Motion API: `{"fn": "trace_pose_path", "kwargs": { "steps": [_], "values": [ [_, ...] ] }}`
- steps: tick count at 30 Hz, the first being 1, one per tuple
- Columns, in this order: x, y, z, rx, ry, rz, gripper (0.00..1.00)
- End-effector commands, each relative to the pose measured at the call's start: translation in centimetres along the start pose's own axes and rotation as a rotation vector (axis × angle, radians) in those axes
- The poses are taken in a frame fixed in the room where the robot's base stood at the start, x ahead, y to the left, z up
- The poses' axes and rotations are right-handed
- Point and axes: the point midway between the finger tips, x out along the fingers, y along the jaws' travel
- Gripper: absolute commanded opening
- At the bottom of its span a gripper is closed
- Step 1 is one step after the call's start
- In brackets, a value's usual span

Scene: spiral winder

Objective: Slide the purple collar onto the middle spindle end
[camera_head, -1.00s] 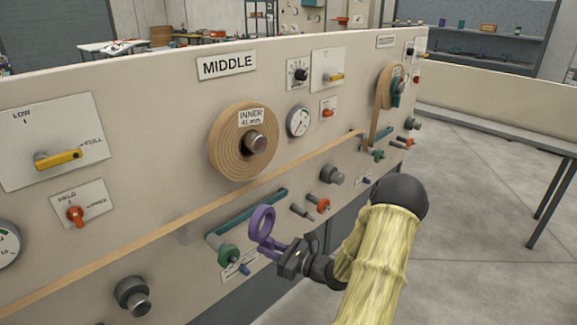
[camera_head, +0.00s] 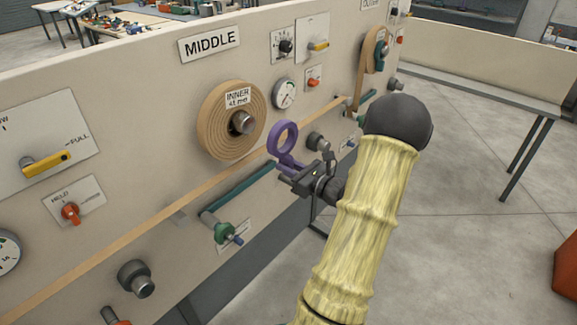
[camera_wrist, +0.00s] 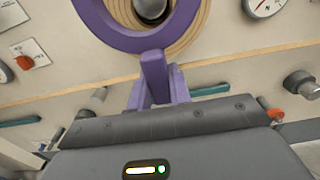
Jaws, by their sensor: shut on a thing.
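The purple collar (camera_head: 283,138) is a ring with a stem, and it also shows in the wrist view (camera_wrist: 154,75). My gripper (camera_head: 291,172) is shut on its stem and holds the ring upright in front of the panel. The middle spindle end (camera_head: 242,123) is a grey metal stub at the centre of a tan coil (camera_head: 212,136) labelled INNER. In the head view the collar is to the right of the spindle and slightly lower, apart from it. In the wrist view the spindle (camera_wrist: 150,9) shows through the ring's opening, with the coil behind.
A tan strip (camera_head: 150,225) runs diagonally across the panel. A gauge (camera_head: 284,93) and an orange knob (camera_head: 313,82) are to the right of the coil. A green arm with a handle (camera_head: 222,232) projects below. The space directly before the spindle looks clear.

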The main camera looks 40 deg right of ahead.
Motion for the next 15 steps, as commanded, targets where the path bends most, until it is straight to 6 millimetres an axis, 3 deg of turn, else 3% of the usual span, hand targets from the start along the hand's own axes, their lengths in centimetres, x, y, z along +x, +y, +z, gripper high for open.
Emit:
{"fn": "trace_pose_path", "kwargs": {
  "steps": [15],
  "values": [
    [3.4,0.1,-0.5,-0.001,-0.002,0.003,0.0]
  ]
}}
